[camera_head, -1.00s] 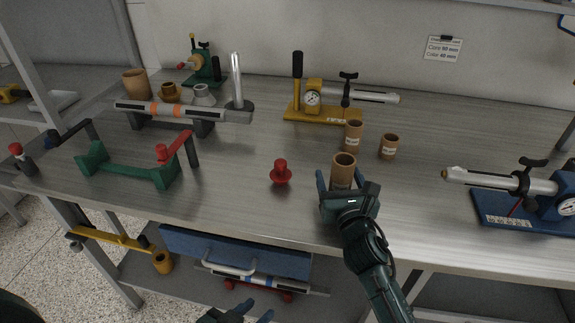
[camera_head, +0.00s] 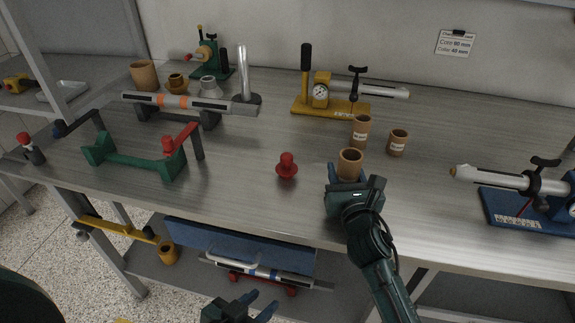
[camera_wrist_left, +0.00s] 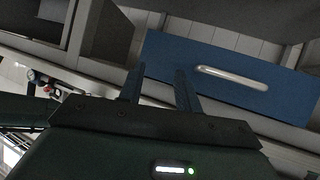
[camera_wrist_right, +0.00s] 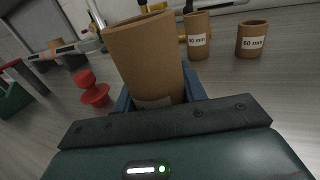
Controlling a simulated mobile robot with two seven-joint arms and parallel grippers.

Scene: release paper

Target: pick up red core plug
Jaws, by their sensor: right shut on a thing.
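The red core plug (camera_head: 287,166) stands on the grey bench, left of my right gripper; it also shows in the right wrist view (camera_wrist_right: 93,89). My right gripper (camera_head: 347,177) is shut on a brown cardboard core (camera_head: 349,164), held upright at the bench's front part. This core fills the middle of the right wrist view (camera_wrist_right: 146,58). My left gripper (camera_head: 262,299) is open and empty, low in front of the bench and below the plug in the picture. In the left wrist view its fingers (camera_wrist_left: 160,70) are apart, with nothing between them.
Two labelled brown cores (camera_head: 360,131) (camera_head: 397,143) stand behind the held one. A green stand (camera_head: 140,164) with a red lever is left of the plug. A blue-based device (camera_head: 520,207) is at the right. The bench around the plug is clear.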

